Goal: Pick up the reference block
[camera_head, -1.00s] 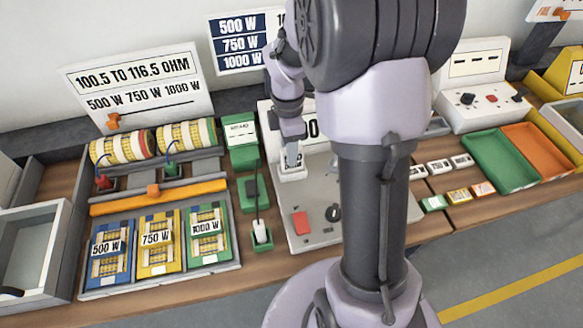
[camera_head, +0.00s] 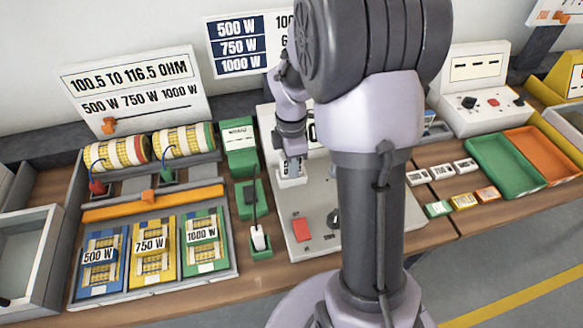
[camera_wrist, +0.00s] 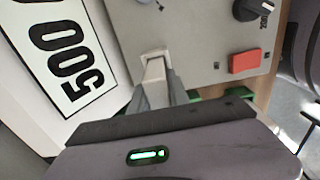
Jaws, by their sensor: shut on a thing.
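The reference block appears as a pale narrow block (camera_wrist: 155,70) between my gripper's fingers in the wrist view. Its far end is at a white square holder (camera_wrist: 146,53) on the grey panel; I cannot tell whether it is still seated there. My gripper (camera_wrist: 157,86) is shut on the block. In the head view my gripper (camera_head: 291,160) points down over the white holder (camera_head: 292,182) at the back left of the grey test panel (camera_head: 318,252). The block is mostly hidden there by the fingers.
A red button (camera_head: 301,229) and a dark knob sit on the panel's front. A green station with a white-handled probe (camera_head: 257,238) stands close on the left. A "500" sign (camera_wrist: 75,60) rises beside the gripper. Trays (camera_head: 497,165) lie to the right.

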